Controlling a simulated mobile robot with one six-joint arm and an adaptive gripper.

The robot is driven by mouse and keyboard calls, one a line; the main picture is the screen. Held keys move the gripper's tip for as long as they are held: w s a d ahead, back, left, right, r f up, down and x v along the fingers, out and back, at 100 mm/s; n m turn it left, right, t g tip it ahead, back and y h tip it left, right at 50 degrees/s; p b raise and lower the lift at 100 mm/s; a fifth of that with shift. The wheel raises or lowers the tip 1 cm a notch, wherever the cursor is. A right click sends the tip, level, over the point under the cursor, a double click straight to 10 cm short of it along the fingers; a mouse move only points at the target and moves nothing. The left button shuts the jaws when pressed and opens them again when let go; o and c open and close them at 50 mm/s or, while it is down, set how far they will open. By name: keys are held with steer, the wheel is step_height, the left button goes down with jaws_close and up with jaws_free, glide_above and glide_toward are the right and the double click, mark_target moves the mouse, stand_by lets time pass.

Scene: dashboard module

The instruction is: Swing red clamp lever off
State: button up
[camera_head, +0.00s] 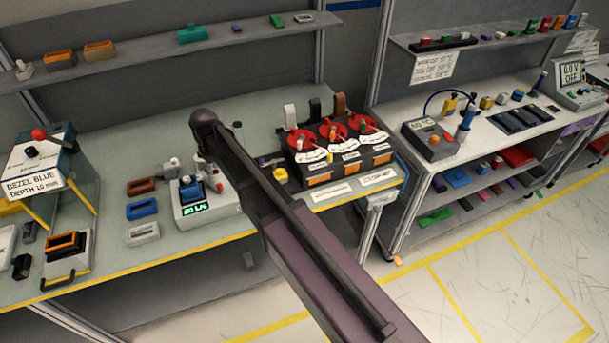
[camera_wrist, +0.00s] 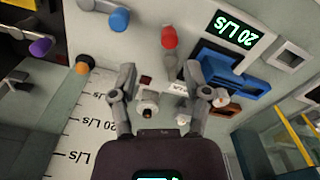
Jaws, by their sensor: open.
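The red clamp lever (camera_wrist: 169,38) shows in the wrist view as a red knob on a grey stem, standing on a pale test station (camera_wrist: 140,50) with a green "20 L/s" display. My gripper (camera_wrist: 158,80) is open, with one finger on each side of the space just below the lever's stem. The red knob lies beyond the fingertips, and nothing is visibly gripped. A blue block (camera_wrist: 232,76) sits beside the right finger. In the head view, the station's lit display (camera_head: 194,209) shows at the bench middle; my arm partly hides the area, and the fingers are not clear there.
A blue-tipped handle (camera_wrist: 119,18), an orange knob (camera_wrist: 85,62) and a purple knob (camera_wrist: 40,46) stand left in the wrist view. Loose bezels (camera_head: 142,208) lie left of the station. A black rack with red discs (camera_head: 335,132) stands to its right.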

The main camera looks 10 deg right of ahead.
steer(key=shift+r+p, duration=3.55)
steer(key=shift+r, duration=0.35)
steer(key=s+d+f+m+b, duration=0.1)
steer(key=s+d+f+b, duration=0.1)
steer(key=d, duration=0.6)
steer(key=s+d+f+m+b, duration=0.1)
steer(key=s+d, duration=0.3)
steer(key=d, duration=0.5)
steer(key=s+d+f+m+b, duration=0.1)
steer(key=s+d+f+b, duration=0.2)
steer(key=d, duration=0.5)
steer(key=shift+d+f+b, duration=0.35)
steer(key=shift+f+b, duration=0.15)
step_height(320, 180, up, 7)
steer(key=n+p, duration=0.7)
glide_above(219, 184)
steer(key=shift+s, duration=0.15)
steer(key=shift+f, duration=0.15)
step_height(219, 184, down, 14)
steer(key=b, duration=1.4)
steer(key=shift+r, duration=0.2)
